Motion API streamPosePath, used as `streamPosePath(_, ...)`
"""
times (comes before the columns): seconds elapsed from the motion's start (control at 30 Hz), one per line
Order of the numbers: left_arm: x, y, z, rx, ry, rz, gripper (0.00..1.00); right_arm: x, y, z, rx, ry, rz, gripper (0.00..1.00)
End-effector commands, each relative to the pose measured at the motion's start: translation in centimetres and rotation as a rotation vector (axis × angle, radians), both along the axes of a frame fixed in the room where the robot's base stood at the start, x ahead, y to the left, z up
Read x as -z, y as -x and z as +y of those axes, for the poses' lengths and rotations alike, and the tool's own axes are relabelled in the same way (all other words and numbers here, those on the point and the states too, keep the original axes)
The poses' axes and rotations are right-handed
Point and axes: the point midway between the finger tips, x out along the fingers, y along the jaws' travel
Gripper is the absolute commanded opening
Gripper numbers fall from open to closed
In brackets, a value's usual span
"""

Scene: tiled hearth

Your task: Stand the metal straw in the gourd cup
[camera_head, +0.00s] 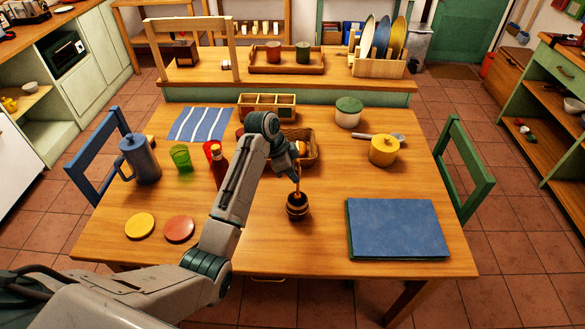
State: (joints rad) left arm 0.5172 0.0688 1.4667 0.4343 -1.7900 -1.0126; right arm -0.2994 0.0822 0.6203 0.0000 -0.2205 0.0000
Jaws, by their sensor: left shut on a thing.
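The gourd cup (297,207) is small, dark and round with a lighter band. It stands upright near the middle front of the wooden table. My left gripper (297,171) is right above it, pointing down, and is shut on the thin metal straw (297,186). The straw is roughly upright, and its lower part meets the cup's mouth in the picture. I cannot tell how deep its tip is inside. The straw's upper part is hidden by the gripper. My right gripper is not in view.
A wicker basket (305,153) is just behind the gripper. A dark bottle (219,168) stands left of my forearm, near a green glass (181,157) and a blue jug (140,160). A blue book (397,228) lies at right. The table in front of the cup is clear.

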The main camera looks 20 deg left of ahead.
Motion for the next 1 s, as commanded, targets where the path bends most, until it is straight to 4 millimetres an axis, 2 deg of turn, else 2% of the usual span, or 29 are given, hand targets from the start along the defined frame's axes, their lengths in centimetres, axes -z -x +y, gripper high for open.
streamPosePath(0.53, 4.5, 0.0, 0.0, 0.000, 0.000, 0.002, 0.00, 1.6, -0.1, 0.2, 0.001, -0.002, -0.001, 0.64)
streamPosePath(1.0, 5.6, 0.0, 0.0, 0.000, 0.000, 0.000, 0.00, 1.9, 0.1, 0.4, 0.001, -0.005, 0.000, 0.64)
